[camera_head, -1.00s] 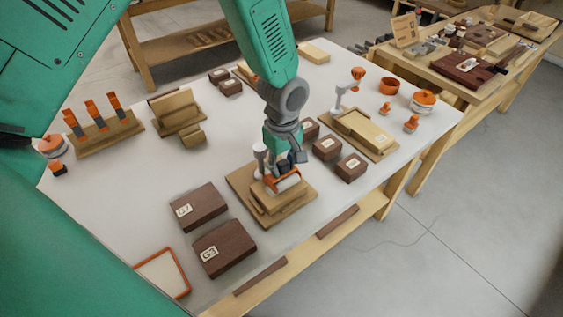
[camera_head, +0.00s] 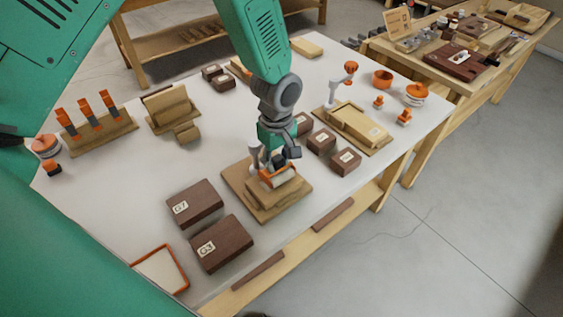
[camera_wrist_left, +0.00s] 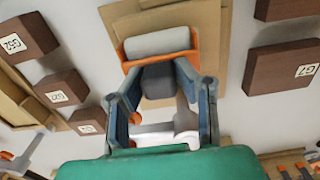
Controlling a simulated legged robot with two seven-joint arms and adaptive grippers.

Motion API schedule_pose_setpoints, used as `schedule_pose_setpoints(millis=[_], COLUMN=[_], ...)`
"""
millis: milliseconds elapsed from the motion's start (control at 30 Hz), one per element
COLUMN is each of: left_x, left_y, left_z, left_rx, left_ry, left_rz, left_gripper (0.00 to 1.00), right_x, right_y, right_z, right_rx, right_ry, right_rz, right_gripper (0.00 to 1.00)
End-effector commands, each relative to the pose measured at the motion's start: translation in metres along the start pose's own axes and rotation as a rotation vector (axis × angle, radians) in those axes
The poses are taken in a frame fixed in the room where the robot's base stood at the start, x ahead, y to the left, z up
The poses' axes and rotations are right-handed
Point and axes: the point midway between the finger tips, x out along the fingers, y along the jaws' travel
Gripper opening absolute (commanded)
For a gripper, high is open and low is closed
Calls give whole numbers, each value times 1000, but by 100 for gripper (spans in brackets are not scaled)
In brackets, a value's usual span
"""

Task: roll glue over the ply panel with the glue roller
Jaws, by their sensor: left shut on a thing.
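My left gripper (camera_head: 277,163) is over the ply panel (camera_head: 283,192), its fingers shut on the glue roller (camera_head: 280,176). The roller has an orange frame and a pale cylinder. In the left wrist view the left gripper (camera_wrist_left: 160,100) has a finger on each side of the roller's dark handle, and the pale cylinder of the glue roller (camera_wrist_left: 157,42) lies across the ply panel (camera_wrist_left: 190,17). The roller looks low on the panel; exact contact is hard to tell. The panel sits on a wider wooden base board (camera_head: 236,184). A pale clamp post stands close beside the gripper. My right gripper is not in view.
Dark blocks marked G7 (camera_head: 195,203) and G3 (camera_head: 222,243) lie left of the board. Smaller dark blocks (camera_head: 321,141) and another clamped panel (camera_head: 355,125) are to the right. An orange-rimmed tray (camera_head: 161,270) is at the front left. The left back tabletop is partly clear.

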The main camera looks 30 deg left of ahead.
Motion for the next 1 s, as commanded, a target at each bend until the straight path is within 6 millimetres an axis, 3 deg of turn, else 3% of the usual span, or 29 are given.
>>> schedule_pose_setpoints(millis=[533, 1000], left_x=[-4, -42], left_y=[0, 0], left_z=[-9, -9], left_rx=[0, 1], left_ry=[1, 1], left_rz=[2, 2], left_gripper=[0, 0], right_x=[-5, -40], right_y=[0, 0], right_z=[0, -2], right_rx=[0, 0], right_ry=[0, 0], right_rz=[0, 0], right_gripper=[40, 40])
